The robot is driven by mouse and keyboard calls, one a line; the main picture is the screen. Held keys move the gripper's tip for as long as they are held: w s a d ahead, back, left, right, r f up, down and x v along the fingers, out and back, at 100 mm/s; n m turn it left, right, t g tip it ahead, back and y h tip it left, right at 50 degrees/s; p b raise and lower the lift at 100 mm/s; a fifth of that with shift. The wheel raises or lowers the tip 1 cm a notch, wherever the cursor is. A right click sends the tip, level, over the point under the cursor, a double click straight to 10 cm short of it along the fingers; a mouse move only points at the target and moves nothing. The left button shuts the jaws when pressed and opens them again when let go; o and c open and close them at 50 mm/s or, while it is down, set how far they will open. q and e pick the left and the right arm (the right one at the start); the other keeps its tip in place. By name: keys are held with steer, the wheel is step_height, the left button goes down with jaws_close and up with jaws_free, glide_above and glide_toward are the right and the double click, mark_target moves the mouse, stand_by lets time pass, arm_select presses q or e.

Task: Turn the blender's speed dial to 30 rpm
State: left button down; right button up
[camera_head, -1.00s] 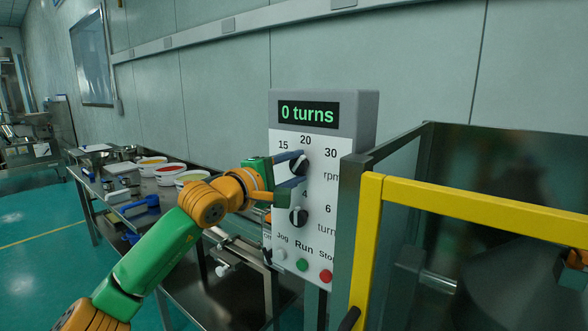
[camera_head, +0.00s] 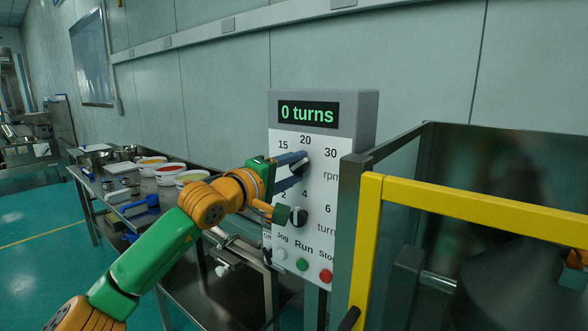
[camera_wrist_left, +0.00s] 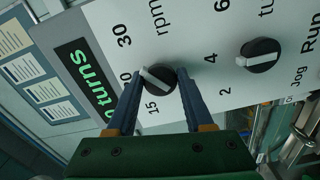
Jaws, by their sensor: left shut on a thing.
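The speed dial (camera_wrist_left: 161,79) is a black knob with a white bar, on the white front of the control box (camera_head: 335,185). In the left wrist view its bar points towards the 20 mark, which a finger partly covers. My left gripper (camera_head: 302,172) is shut on this dial, one blue finger on each side. In the head view the fingers hide most of the dial. Labels 15, 20 and 30 stand around it. The display (camera_head: 308,114) reads "0 turns". An orange and green part at the right edge seems to be my right arm; its jaws are unclear.
The turns dial (camera_head: 298,215) sits just below the speed dial. Green and red buttons (camera_head: 326,275) are lower down. A yellow-framed guard (camera_head: 480,210) stands close on the right. A table with bowls (camera_head: 171,173) and a blue-handled tool is on the left.

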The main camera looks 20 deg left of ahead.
arm_select(q)
steer(key=shift+r, duration=0.15)
steer(key=c, duration=0.7)
jaws_free()
steer(key=o, duration=0.4)
steer(key=shift+w, duration=0.1)
steer(key=shift+s+f, duration=0.2)
steer(key=shift+f, duration=0.05)
steer(key=b+v, duration=0.4)
steer(key=v, duration=0.3)
steer(key=shift+r, duration=0.2)
steer(key=shift+w, duration=0.15)
